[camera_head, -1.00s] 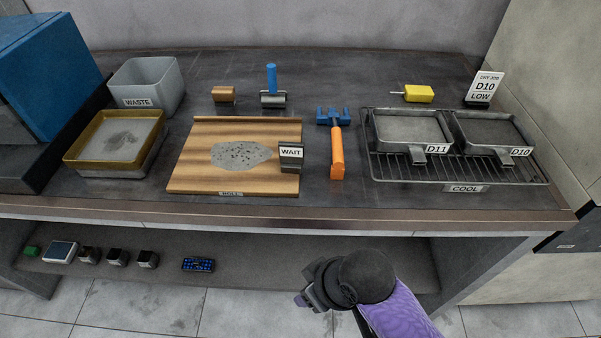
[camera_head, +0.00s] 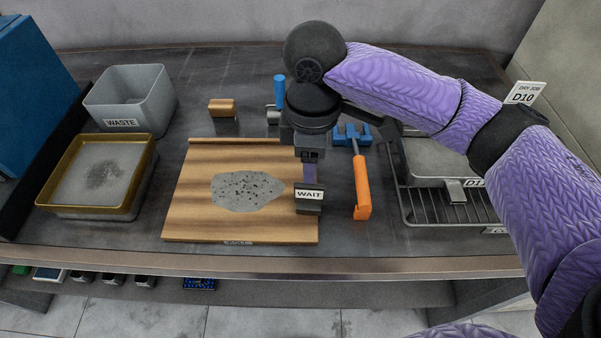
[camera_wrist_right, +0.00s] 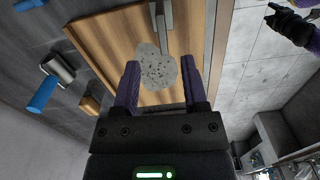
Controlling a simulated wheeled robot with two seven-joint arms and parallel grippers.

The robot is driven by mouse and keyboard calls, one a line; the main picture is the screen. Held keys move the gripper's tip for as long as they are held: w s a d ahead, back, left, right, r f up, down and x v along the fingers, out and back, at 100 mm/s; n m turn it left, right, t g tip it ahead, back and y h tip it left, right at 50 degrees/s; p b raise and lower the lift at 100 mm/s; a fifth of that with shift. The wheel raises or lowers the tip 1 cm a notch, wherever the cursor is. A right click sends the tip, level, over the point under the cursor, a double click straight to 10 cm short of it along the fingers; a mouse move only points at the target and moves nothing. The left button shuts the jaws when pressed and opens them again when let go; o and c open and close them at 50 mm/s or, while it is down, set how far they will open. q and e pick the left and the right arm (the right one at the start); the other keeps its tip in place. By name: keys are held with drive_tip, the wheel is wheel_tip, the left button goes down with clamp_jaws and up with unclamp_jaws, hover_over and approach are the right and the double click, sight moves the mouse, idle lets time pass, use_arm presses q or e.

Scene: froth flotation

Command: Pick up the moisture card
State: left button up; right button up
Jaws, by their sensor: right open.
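The moisture card with its WAIT label (camera_head: 309,195) stands on a dark block at the right edge of the wooden board. In the right wrist view, a grey block (camera_wrist_right: 162,25) shows past the fingertips, over the board; its label cannot be read there. My right gripper (camera_head: 309,178) points down just behind the card. In the right wrist view my right gripper (camera_wrist_right: 160,66) has its two purple fingers apart, with a grey speckled patch (camera_wrist_right: 158,68) seen between them. The card lies beyond the tips, not visibly gripped.
The wooden board (camera_head: 185,210) carries the patch. A blue-handled roller (camera_head: 279,90) is behind. A wire rack (camera_head: 430,210) with pans is partly behind my arm. A gold-rimmed tray (camera_head: 130,200) and waste bin (camera_head: 125,105) stand left.

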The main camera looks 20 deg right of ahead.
sight(309, 202)
drive_tip(key=f, duration=0.1)
drive_tip(key=s+f+b, duration=0.1)
drive_tip(key=f, duration=0.1)
drive_tip(key=shift+f, duration=0.15)
drive_tip(key=f+b, duration=0.1)
drive_tip(key=f, duration=0.1)
drive_tip(key=f+b, duration=0.1)
drive_tip(key=f, duration=0.1)
drive_tip(key=f+b, duration=0.1)
drive_tip(key=f, duration=0.1)
drive_tip(key=shift+w+f, duration=0.1)
drive_tip(key=shift+w, duration=0.15)
drive_tip(key=shift+f, duration=0.15)
drive_tip(key=shift+c, duration=0.4)
use_arm(q)
drive_tip(key=f, duration=0.1)
drive_tip(key=s+f, duration=0.2)
drive_tip(key=f, duration=0.1)
drive_tip(key=shift+s+a, duration=0.1)
drive_tip(key=shift+a, duration=0.05)
use_arm(e)
drive_tip(key=shift+w, duration=0.1)
clamp_jaws()
